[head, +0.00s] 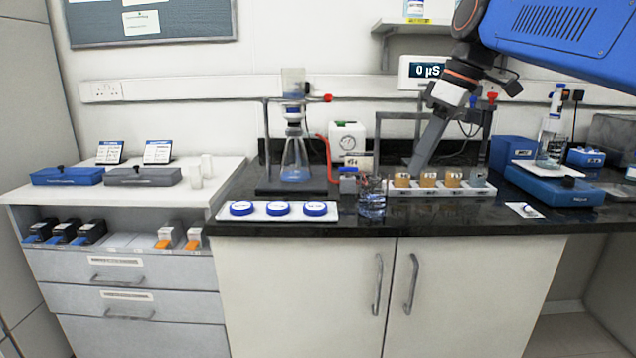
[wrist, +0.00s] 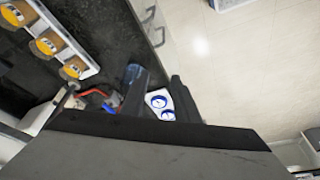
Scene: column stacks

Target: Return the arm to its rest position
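My arm (head: 560,40) reaches in from the upper right, bent at the wrist above the bench. My gripper (head: 418,166) points down and slightly left, its tip overlapping the rack of amber jars in the head view. In the wrist view my gripper (wrist: 160,80) shows two dark fingers spread apart. Nothing is held between them; the blue-lidded dishes show in the gap, farther off. The head view shows the fingers edge-on, so their clearance above the rack is hard to tell.
The white rack (head: 440,191) holds several jars. Left of it are a beaker (head: 372,200), a tray of blue-lidded dishes (head: 331,217) and a flask on a stand (head: 295,160). A meter display (head: 424,70) hangs behind my wrist. A blue-based instrument (head: 560,190) stands right.

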